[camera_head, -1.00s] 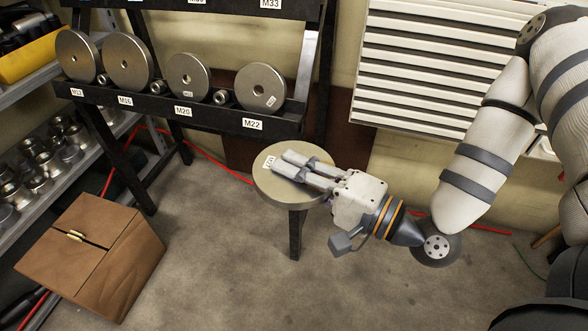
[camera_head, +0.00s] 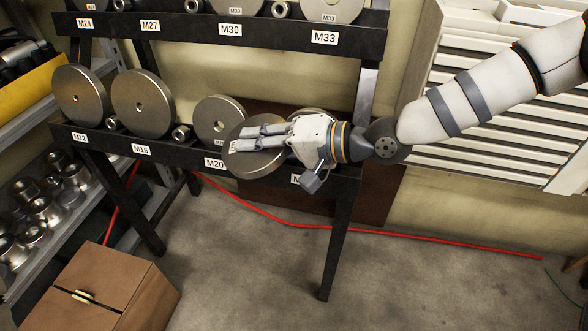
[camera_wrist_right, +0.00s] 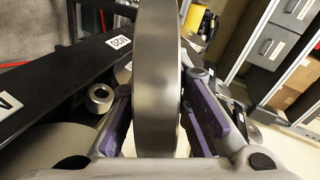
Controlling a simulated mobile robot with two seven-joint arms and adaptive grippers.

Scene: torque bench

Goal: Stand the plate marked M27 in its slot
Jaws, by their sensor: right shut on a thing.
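My right gripper (camera_head: 242,139) is shut on a round grey metal plate (camera_head: 256,167). It holds the plate in front of the lower rack tier, over the M20 and M22 places. The plate's small label is too blurred to read. In the right wrist view the plate (camera_wrist_right: 157,80) stands edge-on between the purple finger pads. The label M27 (camera_head: 150,25) is on the upper rack rail. Above it is a gap between two small metal rollers, with no plate showing there; the top is cut off by the picture edge. My left gripper is not in view.
The lower tier (camera_head: 115,142) holds several upright plates with rollers between them; the held plate partly hides the M20 and M22 ones. Upper-tier plates stand at M24, M30 (camera_head: 243,8) and M33. A brown box (camera_head: 110,285) and shelf stand left. White slats (camera_head: 480,120) are right.

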